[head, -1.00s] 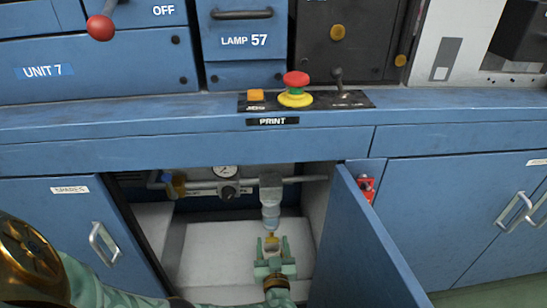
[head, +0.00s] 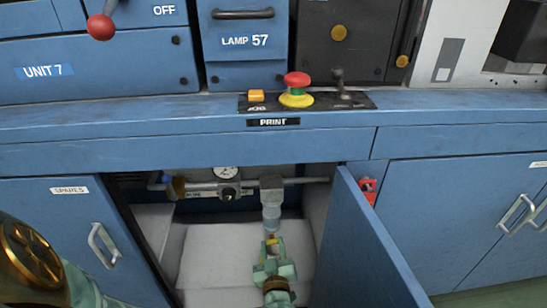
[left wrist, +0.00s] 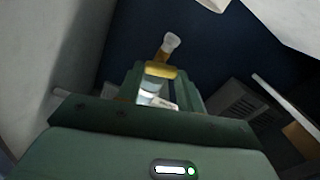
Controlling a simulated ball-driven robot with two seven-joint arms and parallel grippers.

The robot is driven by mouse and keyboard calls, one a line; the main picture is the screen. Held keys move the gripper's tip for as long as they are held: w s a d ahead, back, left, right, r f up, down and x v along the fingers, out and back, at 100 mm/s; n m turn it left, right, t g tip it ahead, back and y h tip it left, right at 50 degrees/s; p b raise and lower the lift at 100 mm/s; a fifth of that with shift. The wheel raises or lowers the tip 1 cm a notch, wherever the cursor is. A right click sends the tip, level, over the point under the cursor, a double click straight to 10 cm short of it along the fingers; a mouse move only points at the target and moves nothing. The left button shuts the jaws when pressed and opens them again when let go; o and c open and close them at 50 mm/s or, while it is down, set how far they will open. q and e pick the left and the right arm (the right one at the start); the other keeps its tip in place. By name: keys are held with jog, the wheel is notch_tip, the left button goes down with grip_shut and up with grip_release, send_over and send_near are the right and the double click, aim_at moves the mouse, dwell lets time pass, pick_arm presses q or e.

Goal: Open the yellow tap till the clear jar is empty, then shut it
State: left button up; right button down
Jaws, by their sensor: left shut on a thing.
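The clear jar (head: 271,217) hangs upright under a grey filter head on the pipe inside the open cabinet. I cannot make out its liquid level. The yellow tap (head: 270,240) sits at the jar's lower end. My left gripper (head: 272,248), pale green, reaches up from the front and is shut on the tap, one finger on each side. In the left wrist view the yellow tap (left wrist: 161,71) shows between the fingers (left wrist: 160,82), which partly hide it. My right gripper is not in view.
A round gauge (head: 226,173) and a grey pipe stand beside the jar. The open blue door (head: 362,245) bounds the right side; the cabinet's top edge lies above. A pale cabinet floor (head: 215,255) is clear to the left. A red emergency button (head: 297,80) is on the ledge.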

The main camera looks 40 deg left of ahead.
pick_arm(q)
jog(key=n, duration=0.2)
jog(key=shift+s+f+n, duration=0.15)
jog(key=shift+n, duration=1.15)
jog(key=n, duration=0.6)
jog(key=shift+f, duration=0.15)
jog(key=shift+s+f+n, duration=0.1)
jog(key=shift+n, duration=1.9)
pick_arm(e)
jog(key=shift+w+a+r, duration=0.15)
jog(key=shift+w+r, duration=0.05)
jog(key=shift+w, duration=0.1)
pick_arm(q)
jog(key=o, duration=1)
